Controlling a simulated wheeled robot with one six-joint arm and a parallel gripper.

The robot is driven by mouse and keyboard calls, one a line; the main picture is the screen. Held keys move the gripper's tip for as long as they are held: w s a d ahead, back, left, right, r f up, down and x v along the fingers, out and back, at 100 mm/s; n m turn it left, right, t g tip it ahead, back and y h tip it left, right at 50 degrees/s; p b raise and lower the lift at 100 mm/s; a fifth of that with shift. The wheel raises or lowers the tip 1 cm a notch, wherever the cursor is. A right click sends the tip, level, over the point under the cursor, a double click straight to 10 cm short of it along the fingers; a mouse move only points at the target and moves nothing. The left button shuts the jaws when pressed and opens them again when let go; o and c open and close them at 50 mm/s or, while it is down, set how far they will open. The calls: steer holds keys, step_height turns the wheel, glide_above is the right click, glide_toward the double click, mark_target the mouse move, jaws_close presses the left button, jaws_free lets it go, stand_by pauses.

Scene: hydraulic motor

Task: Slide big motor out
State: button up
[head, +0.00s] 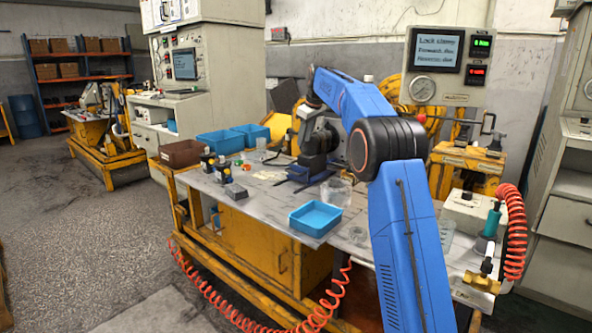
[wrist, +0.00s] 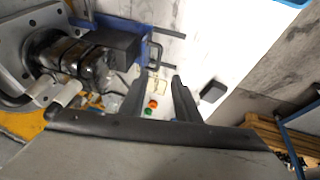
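The big motor is a dark, blocky cylinder. In the wrist view the motor (wrist: 75,58) lies at the upper left, with one end against a grey flange plate (wrist: 18,55) and a blue support (wrist: 145,50) beside it. In the head view the dark motor body (head: 318,141) appears on the bench behind my blue arm, which hides part of that area. In the wrist view my gripper (wrist: 158,88) has its two dark fingers apart with nothing held between them. The fingers are to the right of the motor, not around it. I cannot make out the fingertips in the head view.
On the workbench (head: 262,205) stand blue trays (head: 316,217), a brown bin (head: 181,153), a clear beaker (head: 336,191) and small bottles (head: 223,170). A gauge panel (head: 436,66) stands behind. A coiled red hose (head: 514,230) hangs at the right. Open floor lies left.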

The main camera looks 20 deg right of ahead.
mark_target(296, 174)
steer(key=x, duration=1.7)
steer(key=shift+w+f, duration=0.2)
steer(key=shift+w, duration=0.05)
steer(key=shift+a, duration=0.1)
jaws_close()
